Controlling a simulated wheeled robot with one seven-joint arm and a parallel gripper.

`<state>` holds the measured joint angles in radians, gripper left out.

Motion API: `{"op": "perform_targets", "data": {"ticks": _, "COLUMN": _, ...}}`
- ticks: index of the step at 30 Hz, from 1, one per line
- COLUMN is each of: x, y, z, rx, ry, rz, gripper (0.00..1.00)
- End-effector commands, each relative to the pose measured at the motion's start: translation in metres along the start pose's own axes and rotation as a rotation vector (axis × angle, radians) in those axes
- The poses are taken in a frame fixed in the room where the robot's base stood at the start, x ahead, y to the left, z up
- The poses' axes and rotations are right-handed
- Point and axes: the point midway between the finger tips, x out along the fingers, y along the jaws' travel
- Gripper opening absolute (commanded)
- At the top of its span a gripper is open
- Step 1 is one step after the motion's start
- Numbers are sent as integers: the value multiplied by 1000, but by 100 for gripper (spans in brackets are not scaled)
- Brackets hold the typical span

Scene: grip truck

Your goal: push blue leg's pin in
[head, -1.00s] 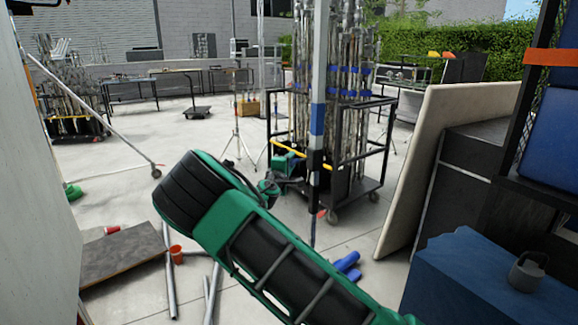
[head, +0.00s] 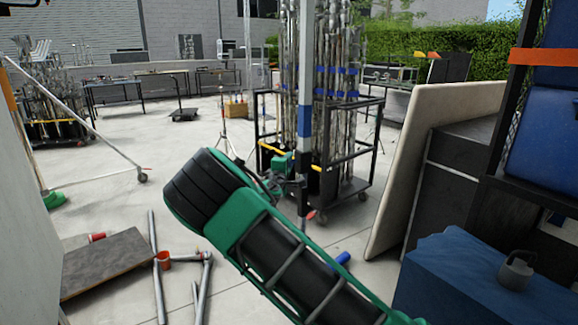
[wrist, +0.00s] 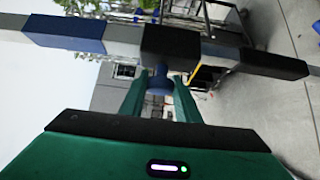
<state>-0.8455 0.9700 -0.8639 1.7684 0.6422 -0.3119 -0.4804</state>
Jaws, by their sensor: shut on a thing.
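An upright pole (head: 305,85) with a grey upper part, a blue band and a black collar stands just beyond my arm in the head view. In the wrist view it runs sideways across the top, with a blue band (wrist: 65,34) and the black collar (wrist: 170,42). A blue knob-like pin (wrist: 160,80) sticks out of the collar towards my gripper. My green gripper (wrist: 160,88) has its two fingers either side of the pin and is shut on it. In the head view the gripper (head: 283,167) is small beside the pole, and the pin cannot be made out.
A black cart (head: 345,185) loaded with poles stands behind. A pale board (head: 435,150) and blue case (head: 480,285) are at the right. Open paving is at left-centre.

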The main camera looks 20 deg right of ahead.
Motion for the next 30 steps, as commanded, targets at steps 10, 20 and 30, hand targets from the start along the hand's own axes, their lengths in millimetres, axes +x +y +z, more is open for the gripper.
{"op": "perform_targets", "data": {"ticks": 10, "x": 1, "y": -1, "z": 2, "rx": -1, "ry": -5, "rz": -2, "gripper": 47}}
{"op": "perform_targets", "data": {"ticks": 20, "x": -33, "y": -1, "z": 0, "rx": -1, "ry": 0, "rz": -4, "gripper": 47}}
{"op": "perform_targets", "data": {"ticks": 30, "x": -91, "y": -2, "z": 0, "rx": -1, "ry": -3, "rz": -5, "gripper": 47}}
